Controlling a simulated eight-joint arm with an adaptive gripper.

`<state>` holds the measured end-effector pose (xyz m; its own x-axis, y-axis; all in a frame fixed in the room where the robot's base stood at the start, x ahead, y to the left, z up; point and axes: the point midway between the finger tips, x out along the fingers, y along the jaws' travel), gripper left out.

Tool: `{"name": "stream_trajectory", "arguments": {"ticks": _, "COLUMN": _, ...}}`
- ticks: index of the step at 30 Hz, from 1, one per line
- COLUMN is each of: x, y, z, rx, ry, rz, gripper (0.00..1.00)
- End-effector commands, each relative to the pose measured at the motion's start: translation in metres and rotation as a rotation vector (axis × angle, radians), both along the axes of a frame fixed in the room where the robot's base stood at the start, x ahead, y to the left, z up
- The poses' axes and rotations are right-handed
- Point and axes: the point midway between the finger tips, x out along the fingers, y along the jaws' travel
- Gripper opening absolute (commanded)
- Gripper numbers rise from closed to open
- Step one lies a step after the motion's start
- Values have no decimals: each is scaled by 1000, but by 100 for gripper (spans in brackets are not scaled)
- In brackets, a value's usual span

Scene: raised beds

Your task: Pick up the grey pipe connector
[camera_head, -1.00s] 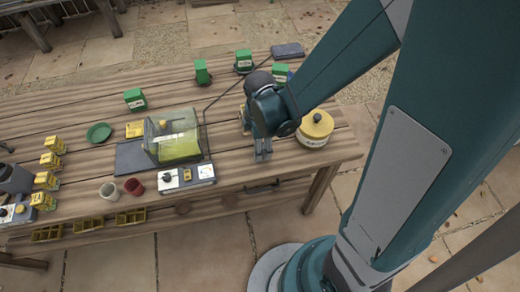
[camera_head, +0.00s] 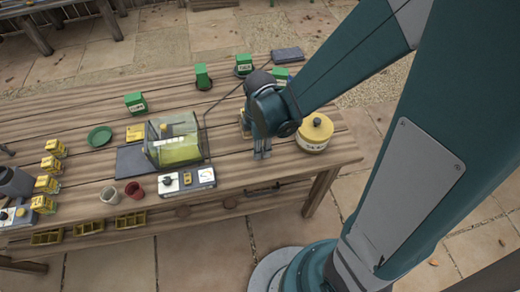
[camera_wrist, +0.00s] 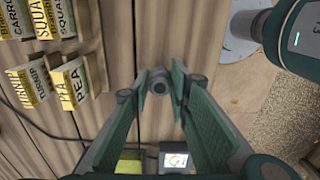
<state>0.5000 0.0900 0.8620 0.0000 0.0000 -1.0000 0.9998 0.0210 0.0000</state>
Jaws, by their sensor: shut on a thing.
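The grey pipe connector (camera_wrist: 157,87) shows in the wrist view as a short dark grey piece with a round opening, between my fingertips. My gripper (camera_wrist: 159,84) is shut on it, with one green-padded finger at each side. In the head view my gripper (camera_head: 262,153) points down near the bench's front edge, left of the yellow-lidded jar. The connector cannot be made out there. I cannot tell whether it is clear of the bench top.
The jar (camera_head: 313,141) stands close on the right. A clear-covered tray (camera_head: 176,142) and control box (camera_head: 187,182) are left, with a dark cable behind. Green boxes line the back. In the wrist view, seed packets (camera_wrist: 73,83) stand left. Bare planks lie around the gripper.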

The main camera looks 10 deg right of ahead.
Motion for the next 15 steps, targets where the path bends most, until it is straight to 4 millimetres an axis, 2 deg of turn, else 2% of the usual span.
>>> {"name": "stream_trajectory", "arguments": {"ticks": 15, "x": 0, "y": 0, "z": 62, "rx": 0, "ry": 0, "rz": 0, "gripper": 11}}
